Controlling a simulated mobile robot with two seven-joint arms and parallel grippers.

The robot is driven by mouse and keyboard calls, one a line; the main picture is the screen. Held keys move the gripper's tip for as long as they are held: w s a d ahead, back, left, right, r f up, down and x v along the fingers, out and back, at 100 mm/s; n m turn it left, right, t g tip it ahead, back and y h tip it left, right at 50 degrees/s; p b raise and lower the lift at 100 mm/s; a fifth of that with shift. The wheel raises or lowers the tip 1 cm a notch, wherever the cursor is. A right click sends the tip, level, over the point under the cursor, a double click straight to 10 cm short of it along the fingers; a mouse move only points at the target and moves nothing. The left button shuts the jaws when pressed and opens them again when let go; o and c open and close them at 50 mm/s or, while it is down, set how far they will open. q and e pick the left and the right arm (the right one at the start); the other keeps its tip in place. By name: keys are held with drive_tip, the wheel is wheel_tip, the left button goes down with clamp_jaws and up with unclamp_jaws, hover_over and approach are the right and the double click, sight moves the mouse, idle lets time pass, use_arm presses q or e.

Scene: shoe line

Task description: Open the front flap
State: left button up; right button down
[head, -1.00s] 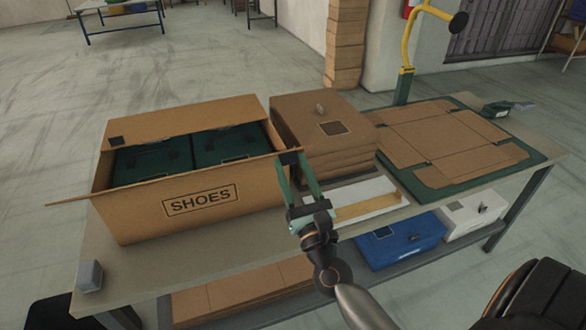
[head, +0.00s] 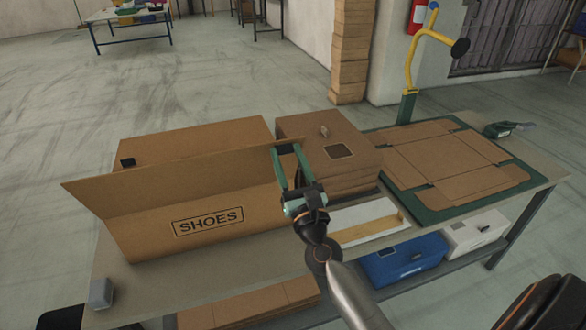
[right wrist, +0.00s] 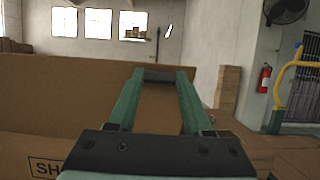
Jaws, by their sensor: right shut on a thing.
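The cardboard shoe carton (head: 140,235) stands on the left part of the table, marked SHOES on its front wall. Its front flap (head: 170,185) stands raised above the front wall and hides the carton's inside. My right gripper (head: 288,146) is shut on the right end of this flap. In the right wrist view, the gripper's green fingers (right wrist: 160,78) close on the flap's edge, and the broad cardboard flap (right wrist: 60,105) spreads to the left. The rear flap (head: 210,138) shows behind the front flap. My left gripper is not in view.
A stack of brown cardboard (head: 320,165) stands close to the carton's right. A flat box blank (head: 440,160) lies on a green mat (head: 432,213) farther right. A small grey block (head: 100,292) sits at the front left. Blue (head: 403,260) and white (head: 475,232) boxes are on the lower shelf.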

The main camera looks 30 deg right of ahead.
drive_tip(key=shift+r, duration=0.65)
drive_tip(key=c, duration=0.7)
unclamp_jaws()
drive_tip(key=shift+c, duration=0.2)
drive_tip(key=shift+o, duration=0.7)
drive_tip(key=shift+s, duration=0.1)
drive_tip(key=shift+o, duration=1.4)
drive_tip(key=shift+f, duration=0.15)
drive_tip(key=shift+f, duration=0.1)
